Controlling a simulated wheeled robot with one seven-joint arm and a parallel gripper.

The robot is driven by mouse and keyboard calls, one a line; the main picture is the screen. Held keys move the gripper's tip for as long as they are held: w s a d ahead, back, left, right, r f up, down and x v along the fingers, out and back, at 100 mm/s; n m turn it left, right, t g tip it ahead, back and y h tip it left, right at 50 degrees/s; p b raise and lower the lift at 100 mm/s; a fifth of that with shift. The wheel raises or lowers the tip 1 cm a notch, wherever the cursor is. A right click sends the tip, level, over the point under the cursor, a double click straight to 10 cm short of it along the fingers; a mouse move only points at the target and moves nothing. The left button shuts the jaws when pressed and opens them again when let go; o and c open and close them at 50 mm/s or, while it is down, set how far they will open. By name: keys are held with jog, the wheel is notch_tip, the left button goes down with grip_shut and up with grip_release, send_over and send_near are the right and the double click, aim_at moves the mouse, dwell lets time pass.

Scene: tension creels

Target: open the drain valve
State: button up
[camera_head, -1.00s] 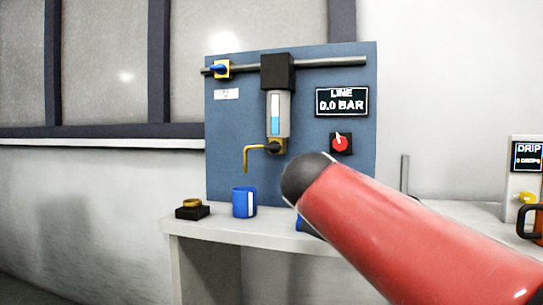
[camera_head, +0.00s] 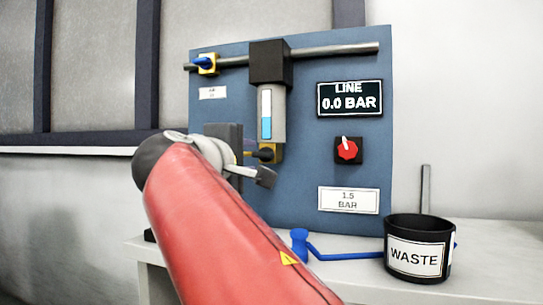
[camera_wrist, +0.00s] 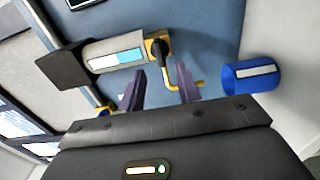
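In the wrist view the valve's black knob (camera_wrist: 160,46) and yellow outlet pipe (camera_wrist: 186,85) show at the end of the bowl (camera_wrist: 115,56). My gripper (camera_wrist: 160,70) is open and empty. Its two dark fingers point toward the valve, apart from each other, with the knob beyond and between their tips. I see no contact with the knob. The bowl holds blue liquid.
A blue cup (camera_wrist: 250,77) stands beside the outlet pipe in the wrist view. A black WASTE cup (camera_head: 420,245) and a blue rod-like tool (camera_head: 345,255) are on the bench (camera_head: 480,260).

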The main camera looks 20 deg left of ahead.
aim_at(261, 156)
jog(key=w, duration=0.2)
jog(key=w+p, duration=0.1)
jog(key=w, duration=0.1)
jog(key=w+p, duration=0.1)
jog(key=w, duration=0.1)
jog(key=shift+w+d, duration=0.3)
jog(key=shift+w, duration=0.1)
jog(key=c, duration=0.6)
